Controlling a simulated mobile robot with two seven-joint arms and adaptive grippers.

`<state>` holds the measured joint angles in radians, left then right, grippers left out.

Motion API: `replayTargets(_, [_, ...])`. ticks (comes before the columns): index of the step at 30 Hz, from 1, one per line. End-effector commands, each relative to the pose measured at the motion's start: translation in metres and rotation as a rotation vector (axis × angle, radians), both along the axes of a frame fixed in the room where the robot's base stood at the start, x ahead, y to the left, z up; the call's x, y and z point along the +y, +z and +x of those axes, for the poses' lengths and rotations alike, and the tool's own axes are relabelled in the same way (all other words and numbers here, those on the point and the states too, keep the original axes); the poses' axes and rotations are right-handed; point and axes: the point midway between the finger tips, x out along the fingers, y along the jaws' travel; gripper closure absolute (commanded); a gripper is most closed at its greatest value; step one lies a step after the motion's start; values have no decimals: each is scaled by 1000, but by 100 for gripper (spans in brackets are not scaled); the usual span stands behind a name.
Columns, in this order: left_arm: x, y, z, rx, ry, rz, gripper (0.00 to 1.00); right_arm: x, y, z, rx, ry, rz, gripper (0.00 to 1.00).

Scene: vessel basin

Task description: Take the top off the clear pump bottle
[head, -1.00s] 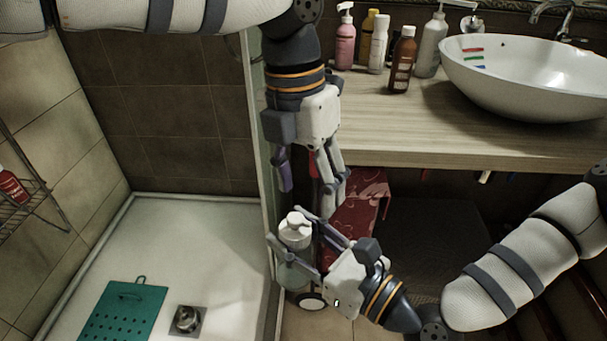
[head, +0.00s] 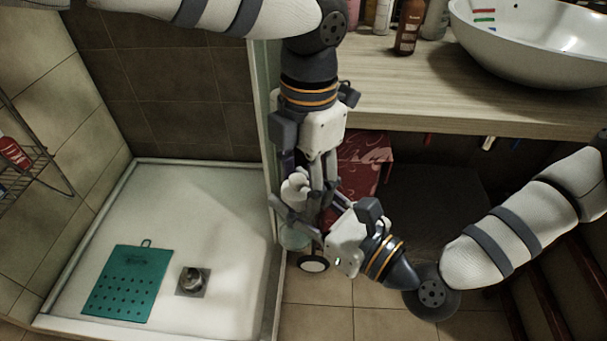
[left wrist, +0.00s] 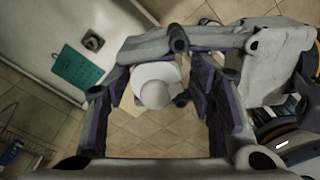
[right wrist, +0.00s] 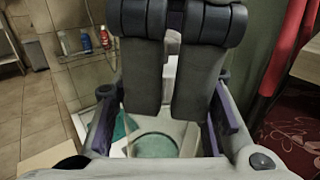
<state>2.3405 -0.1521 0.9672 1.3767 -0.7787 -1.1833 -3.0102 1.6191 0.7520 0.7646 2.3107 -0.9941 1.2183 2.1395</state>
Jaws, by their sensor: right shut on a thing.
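The clear pump bottle (head: 294,238) is upright in front of the shower edge, with a white pump top (head: 296,188). My right gripper (head: 294,214) is shut around the bottle below its top. In the right wrist view, the pale greenish round of the bottle (right wrist: 153,146) shows low between the fingers. My left gripper (head: 308,184) points down from above. In the left wrist view, the top (left wrist: 155,85) sits between its spread fingers, with gaps at the sides. The left fingers hide part of the top in the right wrist view.
A wooden counter (head: 450,110) with a white basin (head: 530,45) and a brown bottle (head: 409,28) lies behind. The shower tray (head: 215,215) holds a teal mat (head: 127,284) and a drain (head: 193,281).

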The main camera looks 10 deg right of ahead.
Motion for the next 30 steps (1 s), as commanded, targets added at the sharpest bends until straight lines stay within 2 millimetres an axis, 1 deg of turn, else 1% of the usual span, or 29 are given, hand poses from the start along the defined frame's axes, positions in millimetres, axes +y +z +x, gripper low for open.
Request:
replayTargets(1, [0,0,0,0,0,0,68,0,0,0,-1,0,1,100])
replayTargets(4, [0,0,-1,1,0,-1,91,0,0,0,-1,0,1,100])
replayTargets(5, [0,0,-1,2,0,-1,94,0,0,0,-1,0,1,100])
replayTargets(7, [-1,0,-1,3,-1,-2,94,0,0,0,-1,0,0,100])
replayTargets(8, [-1,0,-1,3,-1,-2,56,0,0,0,-1,-1,0,100])
replayTargets(9, [-1,0,-1,3,-1,-2,47,0,0,1,-1,-1,0,100])
replayTargets(10, [-1,0,-1,3,-1,-2,41,0,0,1,-1,-1,0,100])
replayTargets(19, [0,2,0,0,0,-1,41,0,0,0,-1,0,1,100])
replayTargets(20, [-1,6,0,0,1,-1,41,0,0,0,-1,0,1,100])
replayTargets(24, [-2,30,2,-1,1,-3,41,0,0,0,-1,0,1,100])
replayTargets(28, [-2,44,2,0,1,-1,41,0,0,0,-1,0,1,100])
replayTargets(29, [-2,46,2,1,1,0,48,0,0,0,-1,0,1,100])
replayTargets(30, [-2,50,2,2,0,-2,52,0,0,0,-1,0,1,100])
